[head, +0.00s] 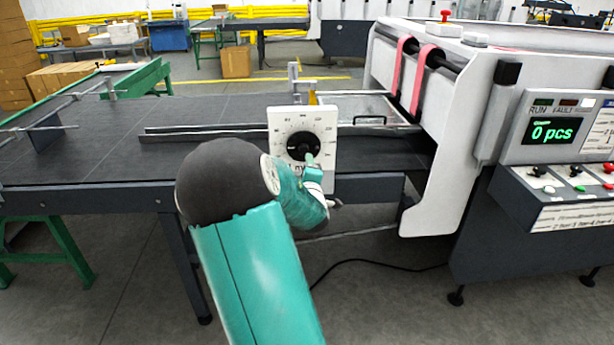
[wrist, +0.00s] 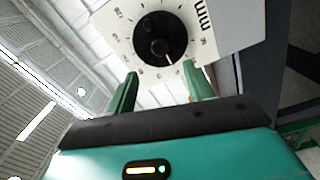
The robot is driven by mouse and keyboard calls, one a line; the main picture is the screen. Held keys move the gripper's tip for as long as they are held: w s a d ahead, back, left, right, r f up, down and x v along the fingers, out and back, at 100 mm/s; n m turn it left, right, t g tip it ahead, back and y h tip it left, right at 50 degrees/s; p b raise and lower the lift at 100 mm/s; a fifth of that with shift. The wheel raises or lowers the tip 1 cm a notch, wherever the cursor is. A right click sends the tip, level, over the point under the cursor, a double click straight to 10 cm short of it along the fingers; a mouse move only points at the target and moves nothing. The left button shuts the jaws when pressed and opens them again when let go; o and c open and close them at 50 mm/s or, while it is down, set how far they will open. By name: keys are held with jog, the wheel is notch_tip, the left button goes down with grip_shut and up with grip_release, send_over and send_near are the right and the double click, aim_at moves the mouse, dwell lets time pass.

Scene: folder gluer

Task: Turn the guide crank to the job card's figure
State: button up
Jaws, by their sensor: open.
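The guide crank (head: 301,145) is a round black knob on a white dial plate (head: 328,138) with printed marks, at the front edge of the feed table. It also shows in the wrist view as a black disc (wrist: 150,32) with a pale pointer line. The dial figures are too small or blurred to read surely. My gripper (head: 311,165) is just in front of the lower part of the dial. In the wrist view its green fingers (wrist: 161,80) stand apart below the crank, with nothing between them. I cannot make out a job card surely.
The dark feed table (head: 100,145) extends left. The white gluer body (head: 450,130) stands right, with a display (head: 553,131) reading "0 pcs" and a button panel (head: 560,185). A printed sheet (head: 601,130) at the right edge is unreadable. A black cable lies on the floor.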

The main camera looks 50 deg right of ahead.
jog(key=shift+v, duration=1.55)
jog(key=w+a+r+m+g+y, duration=0.1)
jog(key=w+a+m+y, duration=0.3)
jog(key=a, duration=0.9)
jog(key=a+r+m+g+y, duration=0.15)
jog(key=a+y, duration=0.45)
jog(key=a, duration=0.8)
jog(key=s+a+r+g+y, duration=0.2)
jog(key=s+a+g+y, duration=0.1)
jog(key=s+a, duration=1.4)
jog(key=a, duration=0.3)
jog(key=shift+a+r+g+y, duration=0.2)
jog(key=shift+a+g+y, duration=0.05)
jog(key=shift+g+y, duration=0.1)
jog(key=shift+s, duration=0.1)
jog(key=c, duration=0.3)
jog(key=shift+d, duration=0.1)
jog(key=shift+c, duration=0.2)
